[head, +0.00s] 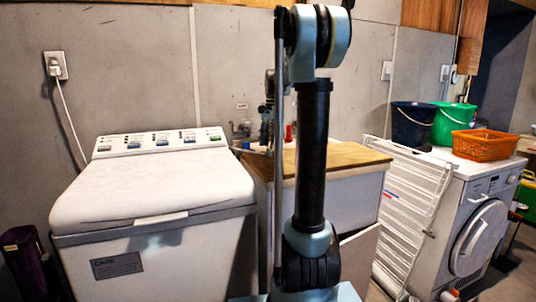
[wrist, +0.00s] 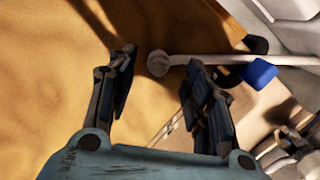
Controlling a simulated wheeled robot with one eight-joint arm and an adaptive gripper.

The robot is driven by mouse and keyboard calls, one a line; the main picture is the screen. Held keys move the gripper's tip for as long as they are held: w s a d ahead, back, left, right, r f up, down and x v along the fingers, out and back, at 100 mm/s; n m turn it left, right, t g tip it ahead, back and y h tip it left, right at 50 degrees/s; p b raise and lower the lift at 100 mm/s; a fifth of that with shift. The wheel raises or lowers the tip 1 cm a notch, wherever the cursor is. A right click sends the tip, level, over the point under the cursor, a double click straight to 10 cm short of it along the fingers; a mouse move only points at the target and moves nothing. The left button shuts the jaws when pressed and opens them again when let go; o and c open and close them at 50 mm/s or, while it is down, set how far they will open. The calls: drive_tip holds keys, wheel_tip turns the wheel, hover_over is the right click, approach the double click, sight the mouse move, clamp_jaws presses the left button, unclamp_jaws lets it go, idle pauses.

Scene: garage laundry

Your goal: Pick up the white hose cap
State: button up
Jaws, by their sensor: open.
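My gripper (wrist: 161,58) is open, with one finger on each side of this piece in the picture. Nothing is held between the fingers. I cannot tell how far below the fingertips the piece is. In the head view, my own arm hides most of this spot, and I cannot make out the cap there.
A wooden counter (head: 350,156) stands between a white top-lid washer (head: 150,190) and a front-loading machine (head: 475,215). A white folding rack (head: 410,205) leans beside it. A blue piece (wrist: 259,73) is on the bar's right part. Bare wood lies left of my gripper.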

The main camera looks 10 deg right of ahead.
sight(269, 151)
drive_tip(key=shift+s+a+f, duration=0.1)
drive_tip(key=shift+f, duration=0.75)
drive_tip(key=shift+s+a+f, duration=0.1)
drive_tip(key=shift+f, duration=0.7)
clamp_jaws()
